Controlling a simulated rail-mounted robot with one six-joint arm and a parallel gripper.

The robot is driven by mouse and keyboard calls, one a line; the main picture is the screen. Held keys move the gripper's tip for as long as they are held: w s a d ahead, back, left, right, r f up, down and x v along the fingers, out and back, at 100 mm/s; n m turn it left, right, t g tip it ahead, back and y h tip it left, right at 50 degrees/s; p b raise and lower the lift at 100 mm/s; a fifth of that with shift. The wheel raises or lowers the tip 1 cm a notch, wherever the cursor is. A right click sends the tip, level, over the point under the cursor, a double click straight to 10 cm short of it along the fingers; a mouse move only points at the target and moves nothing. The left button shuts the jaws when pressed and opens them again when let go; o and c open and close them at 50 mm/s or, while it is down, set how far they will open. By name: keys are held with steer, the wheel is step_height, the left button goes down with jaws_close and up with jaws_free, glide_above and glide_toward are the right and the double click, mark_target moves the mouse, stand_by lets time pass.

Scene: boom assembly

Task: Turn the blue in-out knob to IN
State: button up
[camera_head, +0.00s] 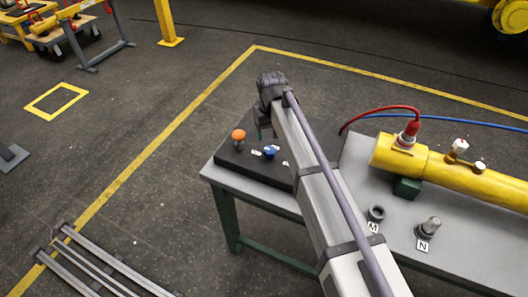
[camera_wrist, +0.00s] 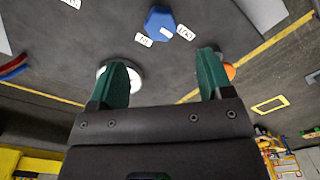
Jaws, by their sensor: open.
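The blue knob (camera_head: 270,152) sits on the dark panel (camera_head: 235,163) at the left end of the table, between two small white labels. In the wrist view the blue knob (camera_wrist: 160,22) is near the top centre, with a label (camera_wrist: 143,40) at its lower left and a label (camera_wrist: 185,32) at its right. The print is too small to read surely. My gripper (camera_wrist: 162,58) is open, its two green fingers apart and empty. The knob appears beyond the fingertips, centred between them, not touched. In the head view my arm hides much of the panel.
An orange knob (camera_head: 238,136) stands left of the blue one; the right finger partly covers it in the wrist view. A white round part (camera_wrist: 135,78) lies behind the left finger. A yellow cylinder (camera_head: 455,172) with red and blue hoses lies on the table's right.

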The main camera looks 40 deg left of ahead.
mark_target(270, 150)
step_height(270, 150, down, 9)
steer(key=b, duration=0.7)
steer(key=shift+f+b, duration=0.1)
steer(key=shift+b, duration=0.25)
steer(key=c, duration=0.9)
